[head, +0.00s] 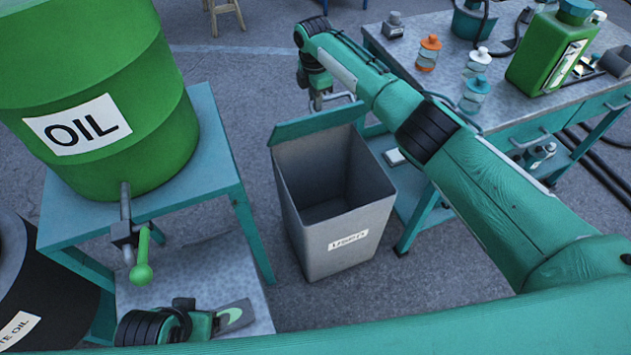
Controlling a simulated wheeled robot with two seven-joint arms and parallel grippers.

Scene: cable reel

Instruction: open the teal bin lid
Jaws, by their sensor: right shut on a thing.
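The grey bin (352,247) with a "USED" label stands on the floor in the middle of the head view. Its teal lid (300,127) is raised along the far side, and much of the dark interior shows. My right gripper (319,101) is at the far side of the raised lid, at the end of my right arm, which comes in from the right. It is shut on the lid's edge or handle; the exact contact is small and partly hidden behind the lid.
A green oil drum (150,160) with a tap (141,262) stands on a teal stand (218,150) at left. A workbench (545,108) at right holds bottles and a green jug (548,50). A dark drum (45,290) is at lower left. Floor is free between stand and bin.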

